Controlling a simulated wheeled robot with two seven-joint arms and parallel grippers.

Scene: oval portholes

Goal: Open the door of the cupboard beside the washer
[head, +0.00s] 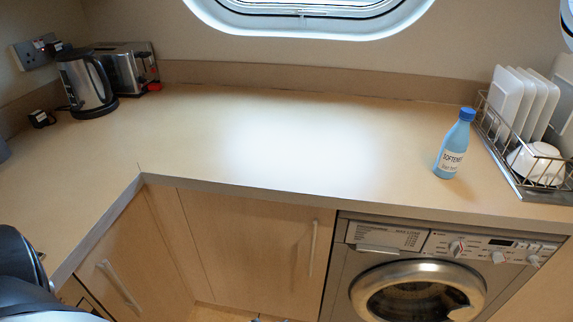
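The cupboard door (250,245) beside the washer is pale wood and looks shut, flush under the worktop. Its upright pale bar handle (313,248) is near the door's right edge, next to the washer. The silver washer (338,275) stands to the right under the same worktop, with its round door (420,295) cut off by the picture's lower edge. A black part of my arm shows at the lower left. Neither gripper can be made out. A small dark shape at the bottom edge below the cupboard door is too cut off to identify.
Another cupboard door (140,255) with a slanting handle (120,287) meets this one at the corner on the left. On the worktop (250,140) stand a kettle (87,85), a toaster (128,68), a blue softener bottle (454,145) and a dish rack (520,180). The worktop's middle is clear.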

